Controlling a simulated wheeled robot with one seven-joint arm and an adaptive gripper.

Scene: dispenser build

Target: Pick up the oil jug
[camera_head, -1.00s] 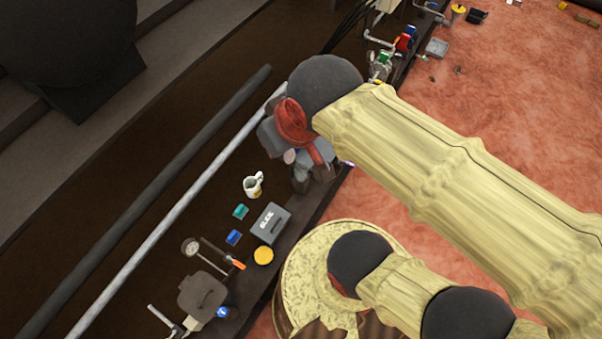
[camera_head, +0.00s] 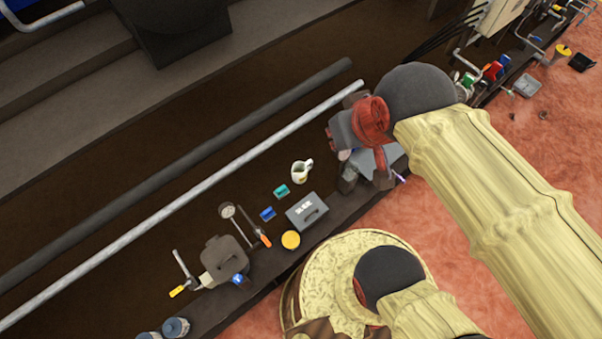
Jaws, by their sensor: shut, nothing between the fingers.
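The oil jug appears to be the small white jug (camera_head: 301,171) with a side handle. It stands upright on the dark bench near its middle. My gripper (camera_head: 346,150) is up and to the right of it in the picture, apart from it, with a visible gap between them. The gripper looks shut and empty; its fingertips are small and partly lost among grey and dark shapes below my wrist. Nothing covers the jug.
A grey case (camera_head: 307,211), green box (camera_head: 282,191), blue box (camera_head: 268,214) and yellow round lid (camera_head: 291,240) lie near the jug. A dark grey canister (camera_head: 226,259) stands further left. A pale rail (camera_head: 200,195) runs behind. Grey-blue and dark objects crowd beneath my wrist.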

